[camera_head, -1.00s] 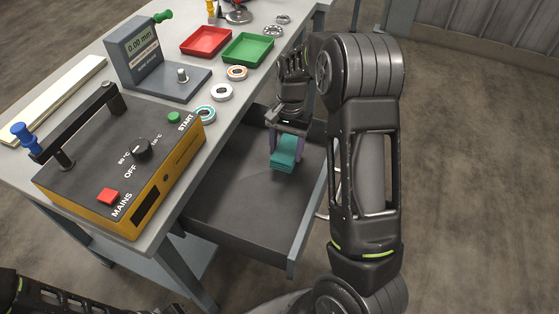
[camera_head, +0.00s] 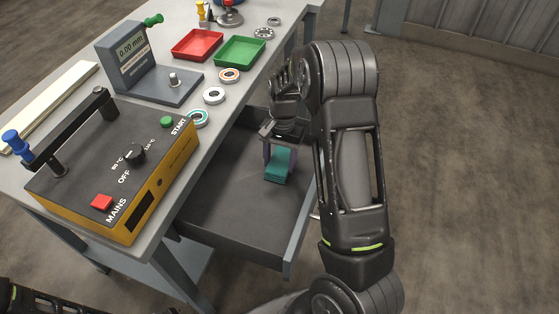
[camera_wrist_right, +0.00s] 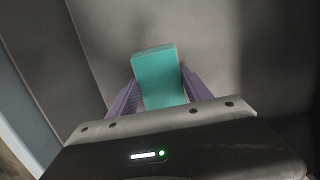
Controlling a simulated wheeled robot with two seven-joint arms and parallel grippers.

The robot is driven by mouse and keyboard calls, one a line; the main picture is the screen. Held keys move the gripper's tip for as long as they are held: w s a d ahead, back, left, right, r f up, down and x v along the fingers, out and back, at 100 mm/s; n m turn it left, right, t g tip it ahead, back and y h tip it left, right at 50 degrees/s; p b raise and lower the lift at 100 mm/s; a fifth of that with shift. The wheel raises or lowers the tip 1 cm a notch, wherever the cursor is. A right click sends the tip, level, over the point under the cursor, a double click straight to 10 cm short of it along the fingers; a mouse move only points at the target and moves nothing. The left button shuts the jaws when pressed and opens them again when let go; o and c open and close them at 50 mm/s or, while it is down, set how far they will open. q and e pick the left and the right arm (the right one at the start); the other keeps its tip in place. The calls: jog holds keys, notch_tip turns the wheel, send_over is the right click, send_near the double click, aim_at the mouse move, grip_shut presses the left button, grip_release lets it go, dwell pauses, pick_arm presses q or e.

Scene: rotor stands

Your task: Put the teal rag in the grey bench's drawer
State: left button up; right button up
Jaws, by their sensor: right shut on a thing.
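The teal rag (camera_head: 278,166) is a small folded block inside the open drawer (camera_head: 235,215) of the grey bench (camera_head: 165,232). My right gripper (camera_head: 280,155) reaches down into the drawer and is shut on the rag. In the right wrist view the rag (camera_wrist_right: 158,78) sits between the two purple fingers (camera_wrist_right: 158,92), with the drawer floor behind it. I cannot tell whether the rag touches the floor. Of my left arm only a dark part shows at the bottom left corner; its gripper is out of the frame.
On the bench top are a yellow heater box (camera_head: 120,175), a grey gauge (camera_head: 125,50), a red tray (camera_head: 198,43), a green tray (camera_head: 241,51) and several bearing rings (camera_head: 214,95). The drawer's front wall (camera_head: 300,225) stands close to my right arm. The drawer floor's near part is clear.

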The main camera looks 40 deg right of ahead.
aim_at(282, 159)
jog(key=shift+f, duration=0.2)
jog(key=o, duration=1.3)
jog(key=shift+r, duration=0.15)
jog(key=r, duration=0.4)
jog(key=d+r, duration=0.1)
jog(key=r, duration=0.3)
jog(key=w+r, duration=0.1)
jog(key=r, duration=0.3)
jog(key=shift+d, duration=0.25)
